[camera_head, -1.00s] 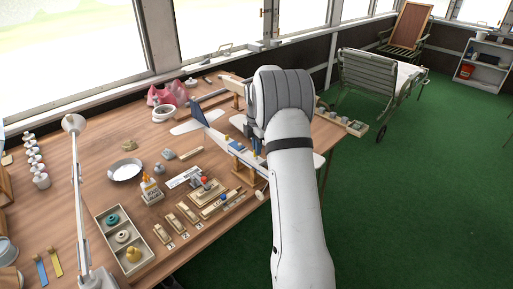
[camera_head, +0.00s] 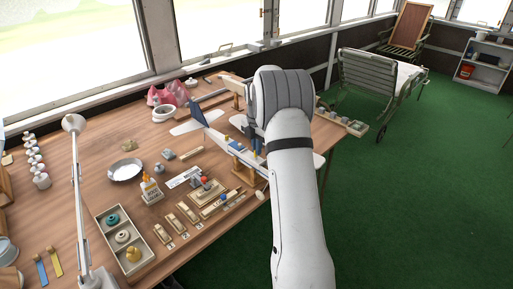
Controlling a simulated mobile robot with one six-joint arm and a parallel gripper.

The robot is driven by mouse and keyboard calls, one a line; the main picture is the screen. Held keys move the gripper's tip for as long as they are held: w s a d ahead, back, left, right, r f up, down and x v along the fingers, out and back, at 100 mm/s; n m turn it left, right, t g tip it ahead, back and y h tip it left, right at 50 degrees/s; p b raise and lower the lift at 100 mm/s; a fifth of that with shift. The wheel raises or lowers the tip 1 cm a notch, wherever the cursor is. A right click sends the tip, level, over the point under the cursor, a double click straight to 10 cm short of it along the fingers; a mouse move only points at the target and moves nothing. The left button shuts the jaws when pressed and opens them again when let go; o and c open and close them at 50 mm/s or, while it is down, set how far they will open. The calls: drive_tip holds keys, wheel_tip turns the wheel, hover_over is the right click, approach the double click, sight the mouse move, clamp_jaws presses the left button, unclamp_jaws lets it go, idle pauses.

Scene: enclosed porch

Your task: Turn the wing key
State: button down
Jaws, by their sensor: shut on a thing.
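A white model plane (camera_head: 226,143) with a blue tail fin (camera_head: 198,112) rests on a wooden stand (camera_head: 243,173) on the workbench. Small blue and yellow parts (camera_head: 254,148) stand on its body, beside my arm. I cannot make out which part is the wing key; it may be hidden behind my arm. My arm reaches from the lower right over the plane's right part.
On the workbench (camera_head: 80,168) stand a desk lamp (camera_head: 77,190), a tray of round pieces (camera_head: 147,256), a glue bottle (camera_head: 151,191), a metal dish (camera_head: 124,170) and a board with a red knob (camera_head: 206,188). A folding bed (camera_head: 372,78) stands behind. The green floor at right is clear.

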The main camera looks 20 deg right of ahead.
drive_tip(key=c, duration=1.6)
unclamp_jaws()
drive_tip(key=shift+o, duration=0.2)
wheel_tip(320, 180, up, 8)
drive_tip(key=shift+f+b, duration=0.1)
drive_tip(key=shift+b, duration=0.2)
